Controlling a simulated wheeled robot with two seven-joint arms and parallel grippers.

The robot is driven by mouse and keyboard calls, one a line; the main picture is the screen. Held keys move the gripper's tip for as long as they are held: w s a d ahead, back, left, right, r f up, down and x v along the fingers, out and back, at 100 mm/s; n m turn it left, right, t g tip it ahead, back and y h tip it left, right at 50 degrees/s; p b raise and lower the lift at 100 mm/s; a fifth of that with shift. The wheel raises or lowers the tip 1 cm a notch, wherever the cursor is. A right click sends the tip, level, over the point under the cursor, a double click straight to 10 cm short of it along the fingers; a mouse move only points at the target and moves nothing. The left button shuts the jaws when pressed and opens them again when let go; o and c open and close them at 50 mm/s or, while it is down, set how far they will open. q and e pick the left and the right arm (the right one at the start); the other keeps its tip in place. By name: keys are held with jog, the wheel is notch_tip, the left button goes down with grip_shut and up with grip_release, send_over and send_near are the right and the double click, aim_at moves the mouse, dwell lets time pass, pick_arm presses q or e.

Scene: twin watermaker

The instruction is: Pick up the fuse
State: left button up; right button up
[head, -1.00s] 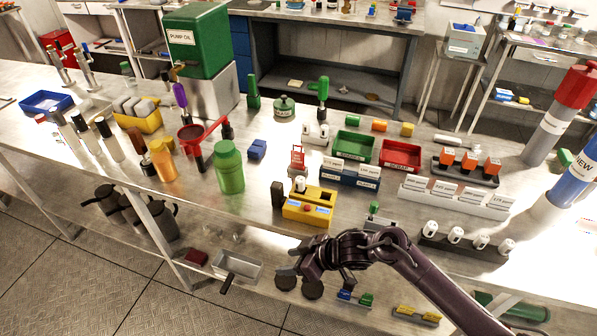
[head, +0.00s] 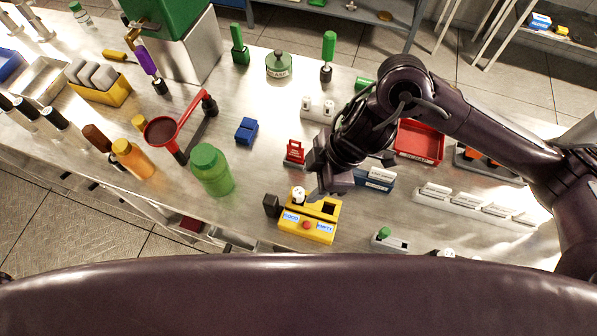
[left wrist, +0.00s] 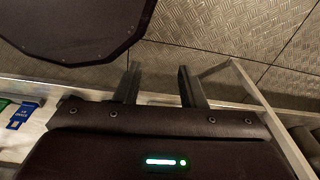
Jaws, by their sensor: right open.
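A small white cylinder, which looks like the fuse (head: 298,194), stands upright in the top left of the yellow tester box (head: 307,228). My right gripper (head: 325,188) is open, just right of the cylinder and above the box's back edge. Whether a finger touches the cylinder cannot be told. The arm hides part of the bench behind. My left gripper (left wrist: 160,86) shows only in the left wrist view. Its two fingers are apart with nothing between them, over the floor beside the bench.
A black block (head: 271,205) stands left of the tester. A red lockout piece (head: 294,153) and a blue label holder (head: 374,180) stand behind it. A small green-topped piece (head: 387,238) lies to the right.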

aim_at(299, 191)
jog(key=x, duration=0.2)
jog(key=shift+s+a+f, duration=0.15)
jog(key=shift+s+f, duration=0.1)
jog(key=shift+f, duration=0.05)
jog(key=x, duration=0.2)
jog(key=p+x, duration=0.1)
jog(key=shift+w+a+f, duration=0.2)
jog(key=shift+w+f, duration=0.1)
jog(key=shift+w, duration=0.1)
jog(key=shift+a+f+p, duration=0.1)
jog(key=shift+f+p, duration=0.2)
jog(key=shift+f, duration=0.05)
jog(key=shift+a+f, duration=0.1)
jog(key=shift+f, duration=0.05)
pick_arm(q)
jog(key=shift+s+d+r, duration=0.1)
jog(key=shift+s+r, duration=0.65)
jog(key=shift+s, duration=0.25)
pick_arm(e)
grip_shut()
